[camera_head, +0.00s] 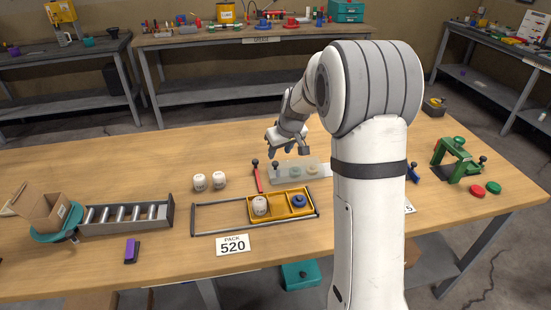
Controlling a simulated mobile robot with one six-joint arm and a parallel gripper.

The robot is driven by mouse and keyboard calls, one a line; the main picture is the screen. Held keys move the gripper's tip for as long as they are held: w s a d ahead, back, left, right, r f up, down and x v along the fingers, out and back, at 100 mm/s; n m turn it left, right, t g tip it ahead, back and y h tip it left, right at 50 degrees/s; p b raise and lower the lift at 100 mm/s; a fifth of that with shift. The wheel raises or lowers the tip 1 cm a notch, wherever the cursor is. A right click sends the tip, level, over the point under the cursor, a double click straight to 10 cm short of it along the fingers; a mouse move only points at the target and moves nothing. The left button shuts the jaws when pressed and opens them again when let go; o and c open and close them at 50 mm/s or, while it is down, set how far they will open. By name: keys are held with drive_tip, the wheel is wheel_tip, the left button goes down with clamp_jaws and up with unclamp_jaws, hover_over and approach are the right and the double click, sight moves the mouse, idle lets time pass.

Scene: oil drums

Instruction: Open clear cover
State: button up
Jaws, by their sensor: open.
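The clear cover (283,178) is a translucent panel near the middle of the table. It looks shut, with pale green round pieces (311,170) showing dimly through it. A small black knob (275,164) stands at its left end. My gripper (280,151) points down just above and behind the knob, with its fingers apart and nothing seen between them. I cannot tell whether a finger touches the knob. My arm hides the area to the right of the cover.
A red lever (258,180) with a black knob stands just left of the cover. In front is a yellow tray (281,206) with a white drum and a blue piece. A green press (456,160) is at right.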

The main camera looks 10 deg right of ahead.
sight(275, 163)
drive_tip(key=x, duration=0.5)
drive_tip(key=shift+w+f, duration=0.1)
drive_tip(key=shift+f, duration=0.25)
drive_tip(key=shift+c, duration=0.4)
clamp_jaws()
